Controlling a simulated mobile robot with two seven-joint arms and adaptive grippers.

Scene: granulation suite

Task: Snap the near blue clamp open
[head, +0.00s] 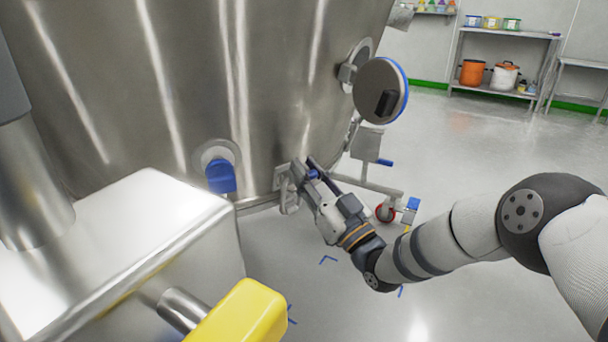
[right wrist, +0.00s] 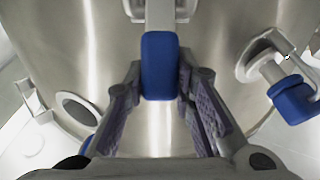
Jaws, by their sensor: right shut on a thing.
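A blue-handled clamp sits low on the steel vessel (head: 190,60). Its blue handle (right wrist: 160,65) hangs from a metal arm between the fingers of my right gripper (right wrist: 158,85), in the right wrist view. In the head view my right gripper (head: 306,172) reaches the vessel's lower wall, and only a bit of that blue handle (head: 313,174) shows between the fingers. The gripper is shut on the handle. Another blue clamp (head: 220,178) is on the vessel further left, apart from the gripper; a blue handle (right wrist: 293,98) also shows at right in the wrist view. My left gripper is out of view.
A steel housing (head: 120,235) with a yellow end piece (head: 245,315) fills the lower left. A round hatch with a blue rim (head: 382,90) stands out from the vessel above my right gripper. A red caster (head: 385,212) is beside my forearm. Open floor lies to the right.

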